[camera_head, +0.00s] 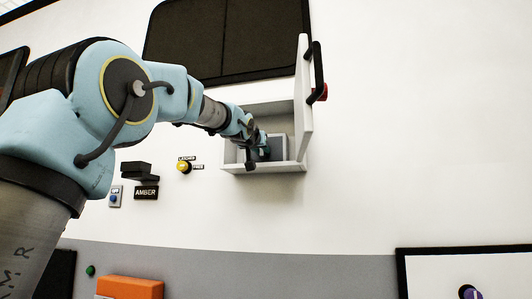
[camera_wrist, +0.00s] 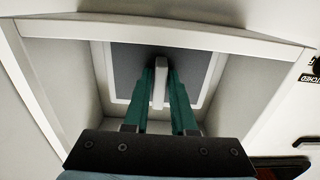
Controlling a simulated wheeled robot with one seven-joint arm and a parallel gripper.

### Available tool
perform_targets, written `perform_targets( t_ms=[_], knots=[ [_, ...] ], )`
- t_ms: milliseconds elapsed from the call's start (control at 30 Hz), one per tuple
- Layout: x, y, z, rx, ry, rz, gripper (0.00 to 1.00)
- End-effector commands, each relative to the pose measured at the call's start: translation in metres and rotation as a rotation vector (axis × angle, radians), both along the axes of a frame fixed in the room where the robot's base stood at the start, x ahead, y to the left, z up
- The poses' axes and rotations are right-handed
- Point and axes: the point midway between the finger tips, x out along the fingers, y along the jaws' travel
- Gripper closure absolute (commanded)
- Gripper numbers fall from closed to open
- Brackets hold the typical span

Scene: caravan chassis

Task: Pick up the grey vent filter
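The grey vent filter (camera_wrist: 128,62) is a dark grey panel with a pale rim and a pale upright handle bar in its middle. It sits inside an open white wall box, seen in the wrist view. In the head view it is a small grey patch (camera_head: 274,148), partly hidden by my gripper (camera_head: 252,150). In the wrist view my gripper (camera_wrist: 161,80) has its two teal fingers on either side of the handle bar, and they appear to touch it. The lower part of the filter is hidden behind the fingers.
The white box (camera_head: 288,168) has raised walls close around my gripper. Its door (camera_head: 303,100) stands open on the right, with a black handle (camera_head: 318,70). A dark window (camera_head: 235,40) is above. A yellow button (camera_head: 184,167) and an AMBER label (camera_head: 146,193) are left of the box.

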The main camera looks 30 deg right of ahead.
Motion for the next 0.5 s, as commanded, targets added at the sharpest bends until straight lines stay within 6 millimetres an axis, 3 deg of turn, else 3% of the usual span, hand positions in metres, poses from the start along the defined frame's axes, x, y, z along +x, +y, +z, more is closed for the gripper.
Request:
perform_targets(
  t_ms=[200, 500],
  knots=[
    [-0.0001, 0.0001, 0.0001, 0.000, 0.000, 0.000, 1.00],
    [-0.0001, 0.0001, 0.0002, 0.000, 0.000, 0.000, 1.00]
  ],
)
